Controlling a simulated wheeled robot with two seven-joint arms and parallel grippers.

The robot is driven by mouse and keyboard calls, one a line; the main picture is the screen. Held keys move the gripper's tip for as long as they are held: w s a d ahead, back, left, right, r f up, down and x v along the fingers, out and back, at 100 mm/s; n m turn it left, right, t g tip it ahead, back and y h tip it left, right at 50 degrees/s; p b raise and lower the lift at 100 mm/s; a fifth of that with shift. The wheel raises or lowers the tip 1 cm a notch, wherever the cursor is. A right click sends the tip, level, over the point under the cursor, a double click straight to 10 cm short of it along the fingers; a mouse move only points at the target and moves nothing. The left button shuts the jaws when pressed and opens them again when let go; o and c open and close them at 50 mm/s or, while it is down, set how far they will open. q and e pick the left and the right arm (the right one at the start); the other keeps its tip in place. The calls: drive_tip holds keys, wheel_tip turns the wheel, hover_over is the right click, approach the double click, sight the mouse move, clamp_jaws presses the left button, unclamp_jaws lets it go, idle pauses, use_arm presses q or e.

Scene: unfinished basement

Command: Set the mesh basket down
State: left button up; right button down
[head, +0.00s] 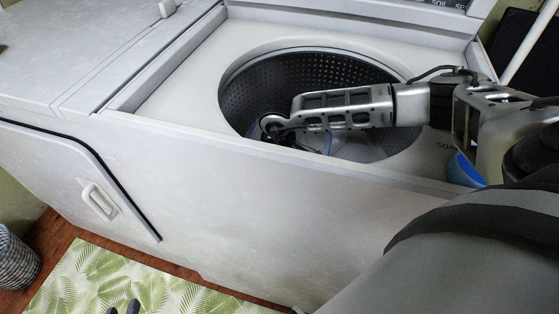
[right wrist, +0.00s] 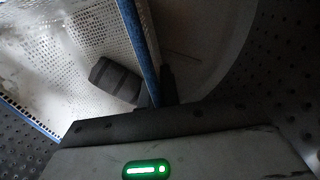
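The mesh basket (right wrist: 60,50) is white and perforated with a blue rim. In the right wrist view its rim runs down between the dark fingers of my right gripper (right wrist: 156,92), which look shut on it. In the head view my right arm reaches into the washer drum (head: 290,75), and a small part of the basket (head: 319,142) shows low inside. Whether its bottom touches the drum is hidden. My left gripper (head: 123,308) shows two separated dark fingertips at the bottom edge, empty.
The white washer (head: 250,200) has a raised rim around its opening. A blue rounded object (head: 464,170) sits by my right arm. A flat white appliance top (head: 70,45) is at left. A leaf-pattern mat (head: 100,275) and woven basket (head: 17,262) are on the floor.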

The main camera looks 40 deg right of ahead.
drive_tip(key=shift+f, duration=0.2)
drive_tip(key=c, duration=1.6)
unclamp_jaws()
drive_tip(key=shift+c, duration=0.2)
drive_tip(key=shift+r, duration=0.15)
wheel_tip(320, 180, up, 12)
drive_tip(key=shift+s+a, duration=0.2)
drive_tip(key=shift+a, duration=0.05)
